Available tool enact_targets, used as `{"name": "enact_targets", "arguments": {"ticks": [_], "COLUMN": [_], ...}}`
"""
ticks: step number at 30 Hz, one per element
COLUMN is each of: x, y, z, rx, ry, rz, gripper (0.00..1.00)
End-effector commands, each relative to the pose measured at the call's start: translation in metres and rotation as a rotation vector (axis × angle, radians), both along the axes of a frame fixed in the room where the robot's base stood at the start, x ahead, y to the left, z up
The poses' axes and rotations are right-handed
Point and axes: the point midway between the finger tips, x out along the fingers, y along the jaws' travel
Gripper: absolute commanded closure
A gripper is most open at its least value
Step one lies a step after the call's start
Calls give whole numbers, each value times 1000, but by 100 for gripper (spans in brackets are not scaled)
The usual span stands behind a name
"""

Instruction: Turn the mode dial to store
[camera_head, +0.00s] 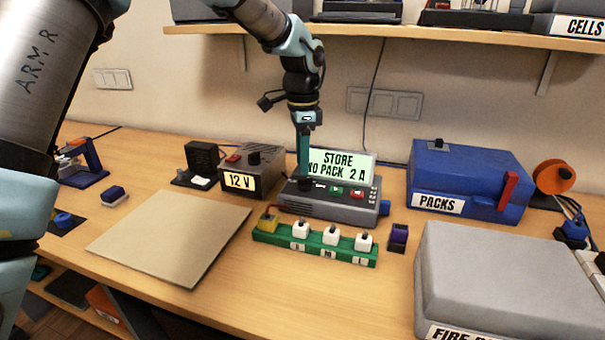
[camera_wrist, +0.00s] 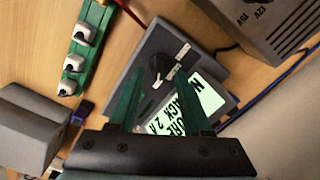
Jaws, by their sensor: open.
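The grey charger (camera_head: 335,207) stands at the middle of the bench with its lit screen (camera_head: 345,165) tilted up at the back. The screen reads STORE, with "NO PACK 2 A" below, partly covered by my gripper. The black mode dial (camera_wrist: 157,66) shows in the wrist view with a white pointer mark; small labels sit around it. My gripper (camera_head: 304,177) points down over the charger's left part. In the wrist view my gripper (camera_wrist: 158,73) is open, its two green fingers apart on either side of the dial. I cannot tell whether they touch it.
A 12 V supply (camera_head: 249,158) stands just left of the charger. A green strip with white blocks (camera_head: 314,248) lies in front. A blue PACKS box (camera_head: 465,180) and a grey case (camera_head: 500,270) stand to the right. A bare tan mat (camera_head: 170,235) lies front left.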

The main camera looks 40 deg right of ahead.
Motion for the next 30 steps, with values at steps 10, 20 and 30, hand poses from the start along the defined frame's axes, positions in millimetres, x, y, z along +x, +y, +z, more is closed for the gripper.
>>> {"name": "enact_targets", "arguments": {"ticks": [10, 20, 30], "x": [0, 0, 0], "y": [-1, 0, 0], "z": [58, 69, 68], "rx": [-3, 0, 0], "ry": [-1, 0, 0], "rz": [-1, -1, -1], "gripper": [51, 51, 51]}}
